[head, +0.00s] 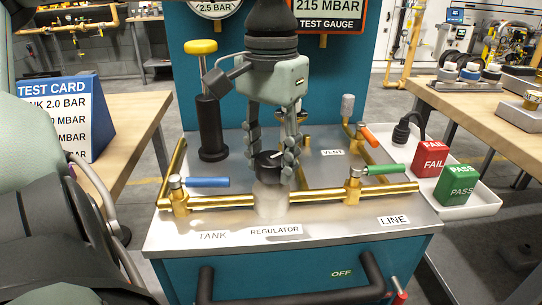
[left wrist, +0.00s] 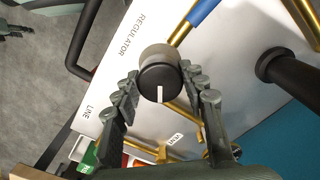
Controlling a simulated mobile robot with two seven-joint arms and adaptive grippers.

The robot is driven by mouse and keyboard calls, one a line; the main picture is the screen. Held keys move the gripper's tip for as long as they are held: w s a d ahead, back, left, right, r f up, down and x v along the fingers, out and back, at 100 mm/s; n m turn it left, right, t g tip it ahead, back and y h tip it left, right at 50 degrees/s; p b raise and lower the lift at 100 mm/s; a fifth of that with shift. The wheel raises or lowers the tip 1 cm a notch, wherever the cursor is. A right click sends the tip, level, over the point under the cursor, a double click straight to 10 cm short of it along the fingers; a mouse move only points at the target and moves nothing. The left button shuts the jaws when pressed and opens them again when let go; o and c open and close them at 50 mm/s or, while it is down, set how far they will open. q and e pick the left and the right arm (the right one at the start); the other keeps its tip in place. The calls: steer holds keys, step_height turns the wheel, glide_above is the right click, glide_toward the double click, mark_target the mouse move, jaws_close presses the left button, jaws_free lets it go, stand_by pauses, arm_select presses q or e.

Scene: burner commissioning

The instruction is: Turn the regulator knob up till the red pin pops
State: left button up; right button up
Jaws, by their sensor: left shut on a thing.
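The regulator knob (head: 268,166) is a black cap with a white mark, on a silvery body behind the REGULATOR label. In the left wrist view the knob (left wrist: 159,84) has its white mark pointing toward the bottom of the picture. My left gripper (head: 271,160) comes down from above, with its fingers shut on either side of the knob. The test gauge (head: 329,14) reads 215 MBAR. I cannot make out a red pin on the regulator. My right gripper is not in view.
Brass pipes carry a blue-handled valve (head: 205,182), a green-handled valve (head: 386,169) and an orange-handled valve (head: 368,135). A black pump with a yellow top (head: 202,47) stands left of the gripper. A white tray (head: 482,208) holds red FAIL and green PASS blocks at right.

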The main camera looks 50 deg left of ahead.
mark_target(271, 159)
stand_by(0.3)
arm_select(q)
steer(key=o, duration=1.2)
steer(key=shift+c, duration=0.2)
steer(key=shift+r, duration=0.1)
step_height(271, 159, up, 12)
steer(key=shift+d, duration=0.1)
